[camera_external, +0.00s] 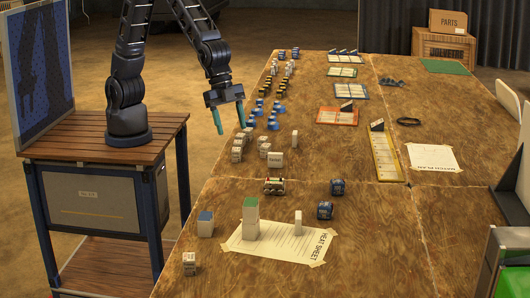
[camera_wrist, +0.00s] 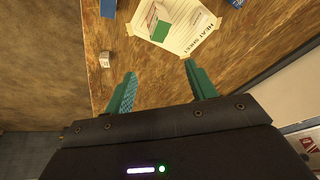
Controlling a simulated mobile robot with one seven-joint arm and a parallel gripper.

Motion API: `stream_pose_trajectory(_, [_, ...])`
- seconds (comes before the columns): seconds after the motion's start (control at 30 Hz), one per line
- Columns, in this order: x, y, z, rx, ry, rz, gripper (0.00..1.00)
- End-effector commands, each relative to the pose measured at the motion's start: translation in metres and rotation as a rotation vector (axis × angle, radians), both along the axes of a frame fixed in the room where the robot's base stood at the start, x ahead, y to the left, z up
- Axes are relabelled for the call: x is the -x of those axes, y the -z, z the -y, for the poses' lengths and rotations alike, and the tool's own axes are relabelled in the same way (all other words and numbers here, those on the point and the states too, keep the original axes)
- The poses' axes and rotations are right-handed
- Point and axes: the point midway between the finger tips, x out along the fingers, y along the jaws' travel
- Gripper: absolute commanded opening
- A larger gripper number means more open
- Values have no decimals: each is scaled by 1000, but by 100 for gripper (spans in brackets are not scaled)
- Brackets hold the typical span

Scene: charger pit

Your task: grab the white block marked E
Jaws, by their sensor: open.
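Several small white blocks stand on the table and the letters on them are too small to read, so I cannot tell which is marked E. One white block with dark marks (camera_external: 189,263) stands alone at the near left corner. A small pale block (camera_wrist: 104,59) near the table edge in the wrist view looks like the same one. A group of white blocks (camera_external: 238,152) stands further back along the left edge. My gripper (camera_external: 229,118) is open and empty, above the left table edge by the far blocks. Its teal fingers (camera_wrist: 160,68) are spread in the wrist view.
A green-topped tower (camera_external: 250,218) and a slim white piece (camera_external: 298,223) stand on the heat sheet (camera_external: 275,250). A blue-topped block (camera_external: 205,223) is left of it.

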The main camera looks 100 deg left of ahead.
Motion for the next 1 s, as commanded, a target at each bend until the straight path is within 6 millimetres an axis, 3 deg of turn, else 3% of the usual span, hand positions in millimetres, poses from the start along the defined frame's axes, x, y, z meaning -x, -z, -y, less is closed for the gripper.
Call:
stream_pose_trajectory(0.03, [2,15,21,1,31,-7,56])
stream_pose_trajectory(0.3, [25,88,121,20,186,-27,56])
stream_pose_trajectory(0.6, [69,170,214,46,330,-51,56])
stream_pose_trajectory(0.8, [87,197,241,57,375,-57,56])
stream_pose_trajectory(1.0, [89,210,248,58,381,-60,56])
